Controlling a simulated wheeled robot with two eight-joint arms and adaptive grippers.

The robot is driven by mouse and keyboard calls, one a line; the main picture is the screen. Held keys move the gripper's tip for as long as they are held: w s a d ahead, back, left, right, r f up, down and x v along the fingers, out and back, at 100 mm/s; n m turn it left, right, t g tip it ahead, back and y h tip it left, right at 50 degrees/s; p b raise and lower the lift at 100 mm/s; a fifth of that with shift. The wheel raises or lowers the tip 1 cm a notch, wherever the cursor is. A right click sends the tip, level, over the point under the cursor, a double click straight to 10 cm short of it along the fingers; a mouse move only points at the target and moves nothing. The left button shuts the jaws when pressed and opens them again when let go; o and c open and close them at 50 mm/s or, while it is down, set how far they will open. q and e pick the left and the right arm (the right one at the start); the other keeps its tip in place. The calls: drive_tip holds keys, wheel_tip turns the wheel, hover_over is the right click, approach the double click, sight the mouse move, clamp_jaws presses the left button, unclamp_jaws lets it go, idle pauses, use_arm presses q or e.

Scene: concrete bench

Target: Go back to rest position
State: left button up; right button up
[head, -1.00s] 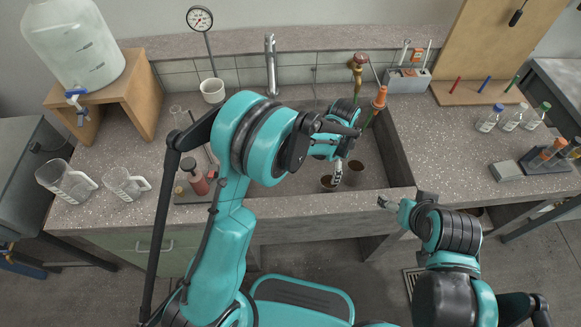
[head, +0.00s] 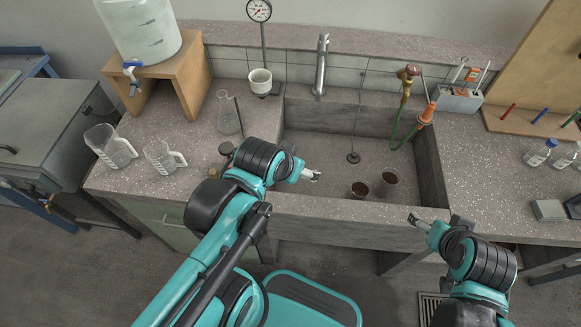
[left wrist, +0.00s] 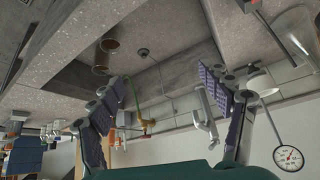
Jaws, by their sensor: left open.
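My left gripper (head: 312,175) is over the left front part of the sink (head: 300,150), near its front rim. It is open and empty, and its two spread fingers also show in the left wrist view (left wrist: 165,80). My right gripper (head: 416,221) is in front of the sink's front wall at the right. It is small in the head view, and its finger opening is not clear.
A tap (head: 321,65) and a gauge stand (head: 260,45) are behind the sink. A green hose (head: 404,138) hangs at its right. Two clear jugs (head: 110,147) (head: 164,157) and a flask (head: 229,113) stand on the left counter. Bottles (head: 540,153) stand at the right.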

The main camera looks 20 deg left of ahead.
use_arm(q)
drive_tip(key=shift+s+a+f+n, duration=0.15)
drive_tip(key=shift+s+a+n, duration=0.2)
drive_tip(key=shift+s, duration=0.2)
